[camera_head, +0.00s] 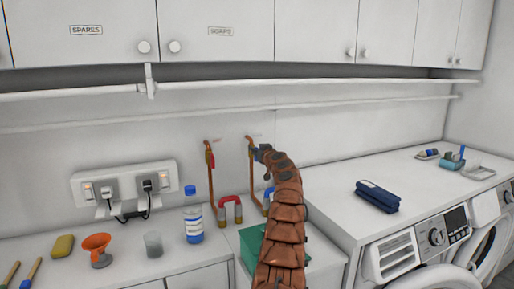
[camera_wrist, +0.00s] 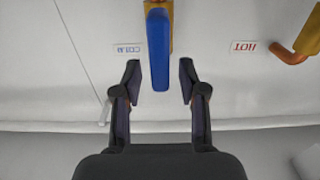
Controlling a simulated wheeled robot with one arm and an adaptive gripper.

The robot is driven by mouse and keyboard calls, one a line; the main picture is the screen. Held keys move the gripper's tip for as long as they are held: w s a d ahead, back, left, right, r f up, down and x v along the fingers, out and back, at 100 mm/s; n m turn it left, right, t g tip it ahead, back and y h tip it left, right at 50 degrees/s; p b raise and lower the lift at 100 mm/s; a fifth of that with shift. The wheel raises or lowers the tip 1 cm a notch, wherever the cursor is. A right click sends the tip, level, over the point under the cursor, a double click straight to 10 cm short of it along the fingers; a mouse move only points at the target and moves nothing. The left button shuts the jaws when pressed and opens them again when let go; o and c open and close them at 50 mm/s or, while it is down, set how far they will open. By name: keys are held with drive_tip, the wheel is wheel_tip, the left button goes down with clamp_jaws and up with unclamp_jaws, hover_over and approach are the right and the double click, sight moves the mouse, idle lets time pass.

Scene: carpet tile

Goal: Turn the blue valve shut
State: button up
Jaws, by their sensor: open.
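The blue valve (camera_wrist: 159,50) has a long flat handle on a brass pipe. In the wrist view it runs up and down the picture, in line with the pipe. My gripper (camera_wrist: 160,78) is open, with one finger on each side of the handle's lower end and a gap showing on both sides. In the head view my arm reaches to the wall, and my gripper (camera_head: 262,156) is at the right-hand pipe, largely covering the valve there. An upside-down COLD label (camera_wrist: 125,49) is left of the handle in the wrist view.
A red valve (camera_head: 210,158) is on the pipe to the left; an upside-down HOT label (camera_wrist: 243,47) shows in the wrist view. A bottle (camera_head: 193,220), a red horseshoe-shaped object (camera_head: 230,208) and a green box (camera_head: 250,245) stand below. A rail (camera_head: 330,86) runs above.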

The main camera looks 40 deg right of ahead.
drive_tip(key=shift+c, duration=0.2)
clamp_jaws()
idle(0.3)
drive_tip(key=shift+s+d+f+m+p, duration=0.15)
drive_tip(key=shift+d+f+m+p, duration=0.25)
drive_tip(key=shift+m, duration=2.6)
drive_tip(key=shift+s+d+f+m+p, duration=0.2)
drive_tip(key=shift+d+f+m, duration=0.35)
drive_tip(key=shift+m, duration=2.45)
drive_tip(key=shift+s+d+f+m+p, duration=0.1)
drive_tip(key=shift+d+f+m+p, duration=0.3)
drive_tip(key=shift+m, duration=2.6)
drive_tip(key=shift+f, duration=0.1)
